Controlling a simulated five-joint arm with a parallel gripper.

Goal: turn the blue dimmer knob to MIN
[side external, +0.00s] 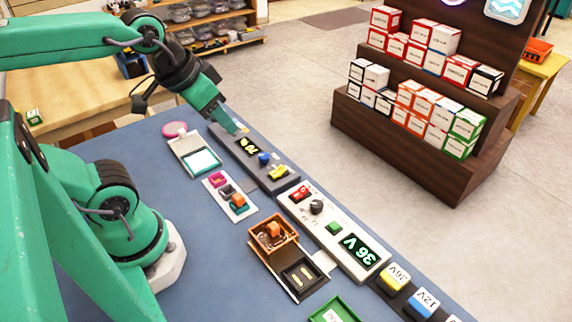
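The blue dimmer knob (264,158) sits on a long dark grey panel (262,178) on the blue work table. A small black display with yellow characters (249,146) is beside it on the panel, too small to read surely. A yellow part (278,172) is on the knob's other side. My gripper (236,127) points down over the panel's far end, up and left of the knob and apart from it. Its fingers are small and seen from the side, so whether they are open is unclear. The knob's pointer and any MIN mark cannot be made out.
A white panel (343,254) with a red switch, black knob and green "36V" display continues nearer. A tablet-like white device (196,155), a small block tray (229,197) and an orange-brown box (273,234) lie left of the panels. Bare blue table (215,270) lies nearer my base.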

